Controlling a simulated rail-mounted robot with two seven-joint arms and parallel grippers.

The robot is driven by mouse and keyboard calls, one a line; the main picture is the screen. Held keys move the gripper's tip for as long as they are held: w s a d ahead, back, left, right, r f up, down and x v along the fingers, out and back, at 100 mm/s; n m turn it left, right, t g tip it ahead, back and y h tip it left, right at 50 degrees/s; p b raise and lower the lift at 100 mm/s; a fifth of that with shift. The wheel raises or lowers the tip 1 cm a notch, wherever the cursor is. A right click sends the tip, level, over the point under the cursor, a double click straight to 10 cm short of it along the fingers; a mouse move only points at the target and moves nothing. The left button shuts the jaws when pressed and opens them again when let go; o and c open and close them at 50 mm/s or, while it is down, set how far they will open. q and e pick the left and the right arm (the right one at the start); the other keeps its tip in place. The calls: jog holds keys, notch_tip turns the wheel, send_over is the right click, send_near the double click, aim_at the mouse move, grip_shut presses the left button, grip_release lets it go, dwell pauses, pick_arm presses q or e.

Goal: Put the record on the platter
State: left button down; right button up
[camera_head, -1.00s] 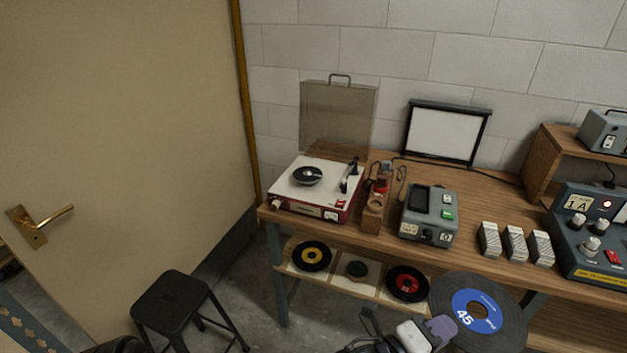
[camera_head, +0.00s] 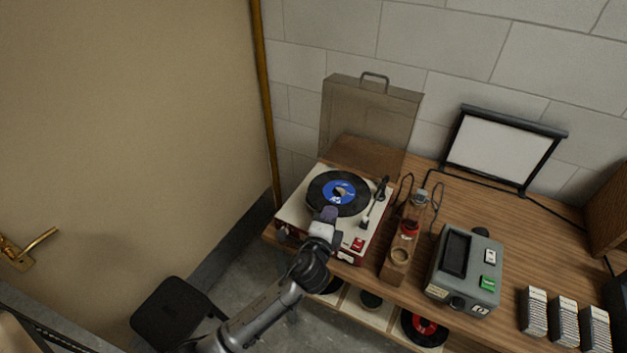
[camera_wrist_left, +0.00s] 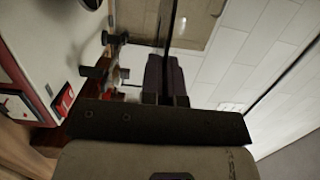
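The record (camera_head: 322,203), black with a blue label, is held flat over the turntable (camera_head: 293,217), a cream deck with a red body. It hides the platter. My left gripper (camera_head: 326,214) is shut on its near edge. In the left wrist view the record (camera_wrist_left: 170,35) shows edge-on between the fingers (camera_wrist_left: 163,78), with a visible gap to the deck (camera_wrist_left: 45,40), so it appears above the platter and not resting on it. The tonearm (camera_head: 374,203) stands at the right of the record. My right gripper is not in view.
The clear lid (camera_head: 370,125) stands open behind the deck. A wooden stand (camera_head: 402,248) and a grey device (camera_head: 467,266) are close on the right. Other records (camera_head: 424,328) lie on the shelf below. A black stool (camera_head: 172,312) is at the front left.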

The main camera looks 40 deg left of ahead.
aim_at(318, 202)
pick_arm(q)
jog(key=a+p, duration=0.1)
jog(key=w+a+y+p, duration=0.1)
jog(key=a+p, duration=0.1)
jog(key=w+a+f+n+g+y+p, duration=0.1)
jog(key=a, duration=0.1)
jog(key=shift+w+a, duration=0.1)
jog(key=shift+w, duration=0.1)
jog(key=shift+w+a+f+p, duration=0.2)
jog(key=shift+a+f+p, duration=0.1)
jog(key=shift+a+f, duration=0.05)
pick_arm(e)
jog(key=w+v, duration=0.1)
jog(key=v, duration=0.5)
pick_arm(q)
jog(key=shift+f+b, duration=1.75)
jog(key=shift+f, duration=0.45)
jog(key=shift+f+b, duration=0.6)
jog(key=shift+b, duration=0.1)
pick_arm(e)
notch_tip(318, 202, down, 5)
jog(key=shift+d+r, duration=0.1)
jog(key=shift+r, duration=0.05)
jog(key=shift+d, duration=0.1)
pick_arm(q)
jog(key=shift+f+b, duration=0.1)
jog(key=shift+b, duration=0.2)
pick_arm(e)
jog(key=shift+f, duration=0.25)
